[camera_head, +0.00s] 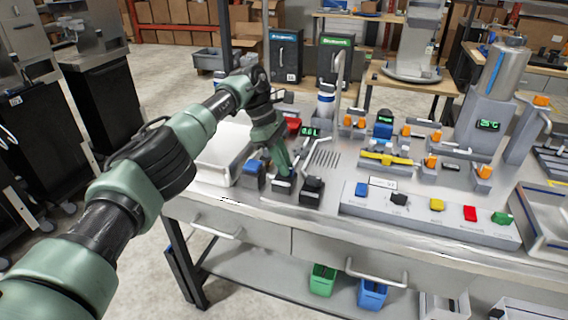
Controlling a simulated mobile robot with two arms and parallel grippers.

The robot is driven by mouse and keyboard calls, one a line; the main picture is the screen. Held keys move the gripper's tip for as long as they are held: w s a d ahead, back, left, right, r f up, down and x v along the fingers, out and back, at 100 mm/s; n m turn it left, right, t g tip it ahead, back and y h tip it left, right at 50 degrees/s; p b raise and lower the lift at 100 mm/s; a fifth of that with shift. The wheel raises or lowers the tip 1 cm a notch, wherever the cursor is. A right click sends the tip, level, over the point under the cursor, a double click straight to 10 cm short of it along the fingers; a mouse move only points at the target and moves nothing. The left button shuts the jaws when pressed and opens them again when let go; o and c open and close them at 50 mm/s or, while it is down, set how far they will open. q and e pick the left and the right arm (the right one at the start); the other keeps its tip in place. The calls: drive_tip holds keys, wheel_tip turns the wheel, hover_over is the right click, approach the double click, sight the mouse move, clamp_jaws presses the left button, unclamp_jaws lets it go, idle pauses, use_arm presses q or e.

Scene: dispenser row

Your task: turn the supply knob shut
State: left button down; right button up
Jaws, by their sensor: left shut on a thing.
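My left arm comes in from the left and reaches down to the front edge of the bench. My left gripper (282,172) points down and is shut on a small dark fitting, which I take to be the supply knob (283,186). The fingers hide most of it, so I cannot tell how far it is turned. A similar black block (312,188) stands just right of it, apart from the gripper. A green-lit display reading about 0.6 L (310,131) stands behind, beside a bent metal spout. My right gripper is not in view.
A blue-topped block (252,172) stands close left of the gripper. A panel with several coloured buttons (430,216) fills the front right. Orange-handled valves and a steel tank (502,68) stand farther right. A shallow tray (222,150) lies left.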

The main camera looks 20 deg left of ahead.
use_arm(q)
drive_tip(key=shift+r, duration=0.1)
drive_tip(key=c, duration=1.4)
unclamp_jaws()
drive_tip(key=shift+c, duration=0.2)
drive_tip(key=shift+w+a+r, duration=0.1)
drive_tip(key=shift+a+r, duration=0.1)
drive_tip(key=shift+r, duration=0.1)
drive_tip(key=v, duration=0.7)
